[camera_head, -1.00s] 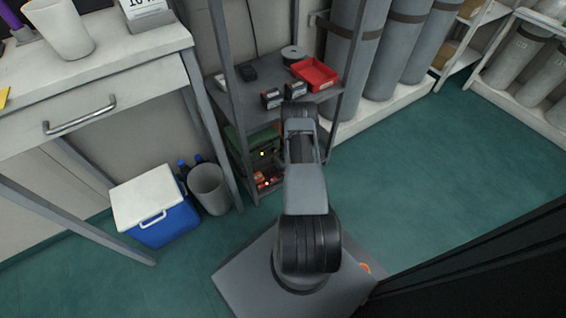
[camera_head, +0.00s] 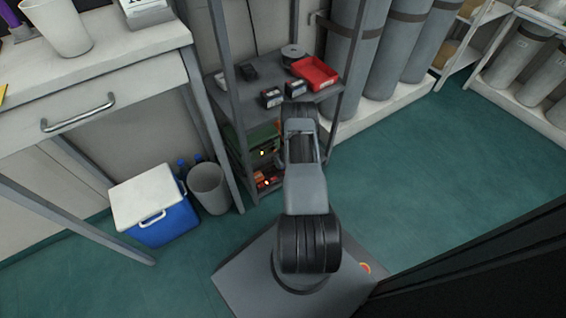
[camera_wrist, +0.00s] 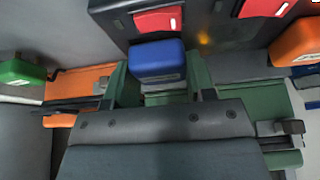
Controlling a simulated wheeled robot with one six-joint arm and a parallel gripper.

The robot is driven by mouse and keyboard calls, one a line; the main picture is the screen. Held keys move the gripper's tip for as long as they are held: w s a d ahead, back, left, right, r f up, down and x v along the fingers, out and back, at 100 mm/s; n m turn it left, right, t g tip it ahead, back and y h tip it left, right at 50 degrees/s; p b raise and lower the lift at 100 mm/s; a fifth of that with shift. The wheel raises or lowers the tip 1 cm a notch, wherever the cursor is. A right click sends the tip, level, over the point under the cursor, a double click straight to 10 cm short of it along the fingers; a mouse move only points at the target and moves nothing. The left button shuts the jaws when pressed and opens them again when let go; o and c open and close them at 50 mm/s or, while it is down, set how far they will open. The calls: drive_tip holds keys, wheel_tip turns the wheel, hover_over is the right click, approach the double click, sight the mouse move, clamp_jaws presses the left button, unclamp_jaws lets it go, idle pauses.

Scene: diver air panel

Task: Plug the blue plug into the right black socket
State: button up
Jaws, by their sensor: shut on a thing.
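In the wrist view, the blue plug (camera_wrist: 157,60) sits between the two fingers of my gripper (camera_wrist: 159,78), which is shut on it. The plug lies right in front of the lower edge of a dark unit (camera_wrist: 115,24), which has red switch-like parts (camera_wrist: 158,20) on its face. I cannot tell whether the plug touches the unit. No black socket can be made out clearly; the plug and gripper hide part of that area. In the head view, my arm reaches toward the lower part of the grey shelf rack (camera_head: 221,87) and hides the gripper and the plug.
A green block (camera_wrist: 22,72) and an orange block (camera_wrist: 297,42) flank the gripper in the wrist view. In the head view, a red tray (camera_head: 314,73) stands on the rack's upper shelf. A bin (camera_head: 208,188) and blue cooler (camera_head: 155,215) stand left; floor on the right is clear.

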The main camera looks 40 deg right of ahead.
drive_tip(key=shift+f, duration=0.2)
drive_tip(key=o, duration=1.1)
drive_tip(key=shift+r, duration=0.15)
drive_tip(key=shift+p+v, duration=2.95)
drive_tip(key=shift+v, duration=3.9)
